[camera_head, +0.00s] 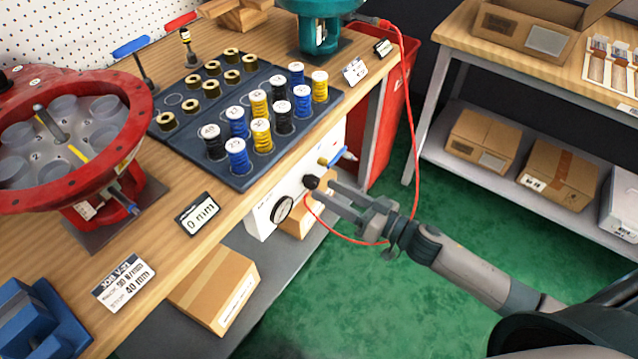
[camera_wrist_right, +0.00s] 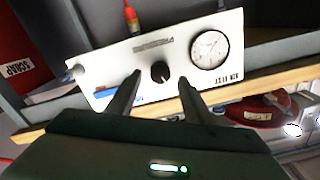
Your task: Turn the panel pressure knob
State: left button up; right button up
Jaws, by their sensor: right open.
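The black pressure knob (camera_head: 311,182) sits on the white panel (camera_head: 262,219) under the front edge of the workbench. In the right wrist view the knob (camera_wrist_right: 160,72) is between my two fingers, on the white panel (camera_wrist_right: 118,75). A round gauge (camera_wrist_right: 209,50) is to its right there; the gauge also shows in the head view (camera_head: 282,209). My right gripper (camera_head: 331,193) is open, its fingertips close to the knob. In the wrist view my right gripper (camera_wrist_right: 160,82) has a gap on both sides of the knob. Contact cannot be told. My left gripper is not seen.
A red hose (camera_head: 411,110) loops down behind my right arm. A blue-handled valve (camera_head: 338,158) sits on the panel beside the knob. The workbench (camera_head: 225,215) is above, with a spring tray (camera_head: 250,183) and a red housing (camera_head: 70,206). Green floor lies open to the right.

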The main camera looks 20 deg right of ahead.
aim_at(316, 185)
jog(key=shift+x, duration=1.95)
jog(key=c, duration=1.1)
